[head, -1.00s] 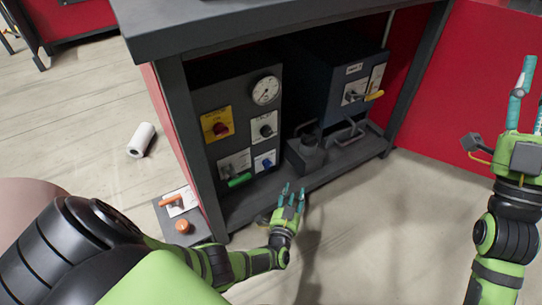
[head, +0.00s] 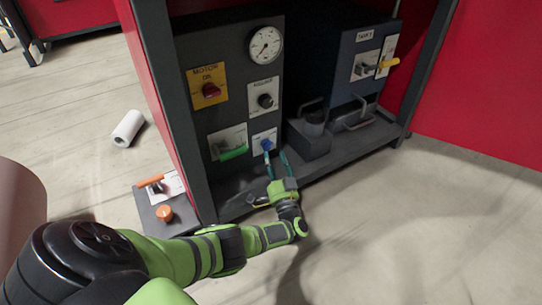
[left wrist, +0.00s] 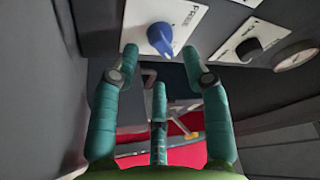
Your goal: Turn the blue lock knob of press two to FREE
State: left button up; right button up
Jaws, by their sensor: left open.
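The blue lock knob (head: 266,144) sits on a white plate (head: 257,138) low on the dark panel under the bench. In the left wrist view the blue knob (left wrist: 160,38) has a pointed shape, tip toward the lower part of the picture. My left gripper (head: 276,160) is open and empty just in front of the plate. In the left wrist view two teal fingertips (left wrist: 160,55) stand on either side of the knob, seemingly apart from it; a third finger is below. My right gripper is out of view.
A grey block with handles (head: 310,145) stands right of the gripper. The floor in front is clear.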

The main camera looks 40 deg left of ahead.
aim_at(267, 145)
pick_arm(q)
jog(key=shift+b+x, duration=0.6)
jog(key=shift+x, duration=1.3)
grip_shut()
jog(key=shift+w+r+n+g+y+b, duration=0.15)
jog(key=shift+n+g+y+b, duration=0.15)
jog(key=shift+n, duration=0.4)
